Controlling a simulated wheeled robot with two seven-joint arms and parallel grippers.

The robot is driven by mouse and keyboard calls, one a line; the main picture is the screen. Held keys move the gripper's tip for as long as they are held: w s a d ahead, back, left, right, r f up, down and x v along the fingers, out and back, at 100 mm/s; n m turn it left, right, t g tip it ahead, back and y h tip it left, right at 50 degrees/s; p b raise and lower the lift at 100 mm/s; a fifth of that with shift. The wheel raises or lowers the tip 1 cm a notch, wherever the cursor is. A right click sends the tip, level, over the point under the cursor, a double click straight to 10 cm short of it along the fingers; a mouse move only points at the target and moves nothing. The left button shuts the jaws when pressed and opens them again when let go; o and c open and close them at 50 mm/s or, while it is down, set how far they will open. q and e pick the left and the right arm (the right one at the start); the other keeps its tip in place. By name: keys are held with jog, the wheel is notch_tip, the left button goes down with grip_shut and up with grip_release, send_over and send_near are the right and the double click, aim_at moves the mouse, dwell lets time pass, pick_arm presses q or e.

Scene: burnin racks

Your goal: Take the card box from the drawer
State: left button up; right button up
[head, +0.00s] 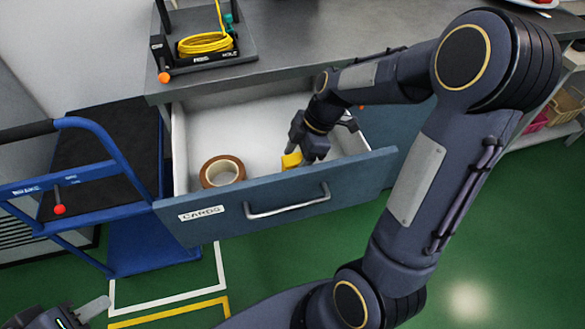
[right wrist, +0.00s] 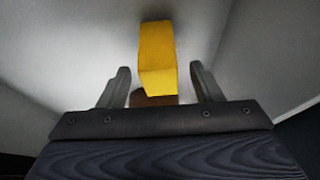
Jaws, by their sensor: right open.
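The yellow card box (head: 291,160) lies in the open drawer (head: 205,125), which is labelled CARDS. My right gripper (head: 311,152) reaches down into the drawer beside the box and hides part of it. In the right wrist view the card box (right wrist: 156,50) shows between the two spread fingers of my right gripper (right wrist: 160,70), with a visible gap on each side. The right gripper is open and holds nothing. My left gripper (head: 75,315) is at the bottom left corner, mostly cut off by the frame, so its opening cannot be judged.
A brown tape roll (head: 222,171) lies in the drawer left of the box. The drawer front with its handle (head: 288,203) stands out from the grey bench (head: 290,60). A blue cart (head: 120,230) is close on the left. A stand with yellow cable (head: 205,43) is on the bench.

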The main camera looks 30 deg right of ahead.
aim_at(294, 159)
jog(key=x, duration=0.3)
jog(key=shift+a+f, duration=0.1)
jog(key=shift+c, duration=0.2)
jog(key=c, duration=1.1)
jog(key=shift+o, duration=0.2)
